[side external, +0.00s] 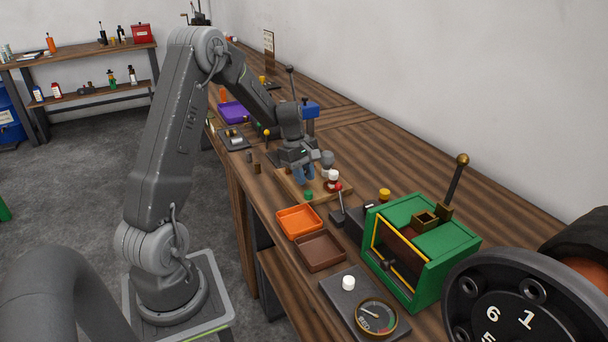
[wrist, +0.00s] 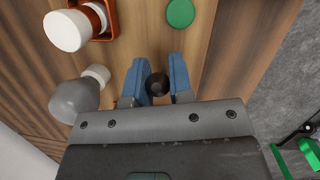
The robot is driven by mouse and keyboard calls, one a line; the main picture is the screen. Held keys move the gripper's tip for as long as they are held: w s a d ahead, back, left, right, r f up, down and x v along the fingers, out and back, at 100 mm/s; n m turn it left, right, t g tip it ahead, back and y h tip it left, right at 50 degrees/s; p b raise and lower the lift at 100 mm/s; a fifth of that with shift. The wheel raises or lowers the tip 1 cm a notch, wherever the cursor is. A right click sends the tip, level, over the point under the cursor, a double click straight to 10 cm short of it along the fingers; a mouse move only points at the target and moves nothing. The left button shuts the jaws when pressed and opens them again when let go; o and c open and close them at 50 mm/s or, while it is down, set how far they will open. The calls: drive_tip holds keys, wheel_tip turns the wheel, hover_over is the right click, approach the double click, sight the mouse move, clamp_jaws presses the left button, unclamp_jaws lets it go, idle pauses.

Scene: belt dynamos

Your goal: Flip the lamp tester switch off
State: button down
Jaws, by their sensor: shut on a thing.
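The lamp tester appears to be the light wooden board (side external: 340,188) on the bench, also under my gripper in the wrist view (wrist: 122,50). A green round piece (side external: 308,196) sits near its front edge. A white lamp with a red base (side external: 333,177) and a grey bulb shape (side external: 327,157) stand at its right side. My gripper (side external: 303,174) points down over the board. In the wrist view its blue fingers (wrist: 157,84) are shut on a dark round knob (wrist: 157,86), apparently the switch lever's tip. The lever's lower part and its tilt are hidden.
An orange tray (side external: 299,208) and a brown tray (side external: 320,264) lie nearer the camera. A small red-knobbed lever (side external: 338,187) and a green box with a tall lever (side external: 440,240) stand beyond them. A purple tray (side external: 232,113) lies behind the arm.

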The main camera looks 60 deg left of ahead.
drive_tip(key=c, duration=1.1)
unclamp_jaws()
drive_tip(key=shift+c, duration=0.2)
drive_tip(key=v, duration=1.4)
drive_tip(key=s+d+r+m+y, duration=0.15)
drive_tip(key=d+r+m, duration=0.35)
drive_tip(key=d, duration=0.6)
drive_tip(key=s+d+m+t+y, duration=0.1)
drive_tip(key=s+d+m+t, duration=0.3)
drive_tip(key=s+d+m, duration=1.1)
drive_tip(key=d, duration=0.3)
drive_tip(key=shift+d+f, duration=0.2)
drive_tip(key=shift+f, duration=0.1)
